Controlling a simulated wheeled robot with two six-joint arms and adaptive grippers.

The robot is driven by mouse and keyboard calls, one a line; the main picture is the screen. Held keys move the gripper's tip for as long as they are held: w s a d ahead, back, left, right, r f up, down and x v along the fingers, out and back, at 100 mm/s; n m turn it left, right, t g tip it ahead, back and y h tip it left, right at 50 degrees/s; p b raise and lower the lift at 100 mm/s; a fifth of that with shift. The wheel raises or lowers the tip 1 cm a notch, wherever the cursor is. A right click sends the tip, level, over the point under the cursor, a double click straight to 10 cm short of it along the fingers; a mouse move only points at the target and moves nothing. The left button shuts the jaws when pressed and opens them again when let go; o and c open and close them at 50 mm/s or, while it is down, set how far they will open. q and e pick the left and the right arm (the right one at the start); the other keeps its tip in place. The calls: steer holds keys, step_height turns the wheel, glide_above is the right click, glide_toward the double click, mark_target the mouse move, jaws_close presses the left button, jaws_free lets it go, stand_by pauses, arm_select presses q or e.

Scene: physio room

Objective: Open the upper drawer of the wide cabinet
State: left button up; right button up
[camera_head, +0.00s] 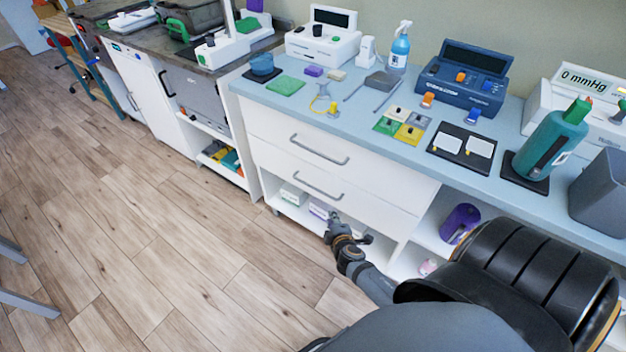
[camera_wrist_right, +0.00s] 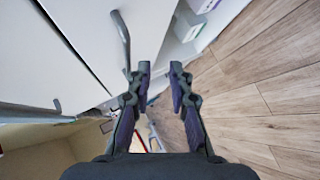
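The wide cabinet (camera_head: 345,197) is white with a light blue top and two drawers, one above the other. The upper drawer (camera_head: 277,133) looks closed, with its grey bar handle (camera_head: 320,150) in the clear. The lower drawer (camera_head: 270,164) also looks closed; its handle (camera_head: 318,186) is just above my right gripper. My right gripper (camera_head: 335,217) is low in front of the cabinet, below both handles. In the right wrist view the gripper (camera_wrist_right: 160,68) has its fingertips apart with nothing between them. A drawer handle (camera_wrist_right: 123,40) is beside its left finger, not held. My left gripper is out of view.
Small boxes (camera_head: 318,210) stand on the open shelf under the drawers, and a purple roll (camera_head: 460,223) on the right shelf. Devices, a spray bottle (camera_head: 399,48) and a teal bottle (camera_head: 551,141) stand on the top. The wooden floor (camera_head: 180,240) in front is clear.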

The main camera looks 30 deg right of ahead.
steer(key=w+r+n+t+h+b, duration=0.1)
steer(key=w+r+n+t+b, duration=0.25)
steer(key=w+r+b, duration=0.35)
steer(key=t+h+b, duration=0.1)
steer(key=t+h, duration=0.1)
steer(key=t, duration=0.2)
glide_toward(315, 151)
steer(key=shift+n+g, duration=0.25)
steer(key=shift+n, duration=0.1)
steer(key=p+x, duration=0.1)
steer(key=x, duration=0.9)
steer(key=shift+d+f+p, duration=0.1)
steer(key=shift+p, duration=0.3)
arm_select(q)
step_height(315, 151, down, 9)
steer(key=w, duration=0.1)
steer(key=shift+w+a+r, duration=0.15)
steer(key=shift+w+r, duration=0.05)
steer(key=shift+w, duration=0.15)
arm_select(e)
jaws_close()
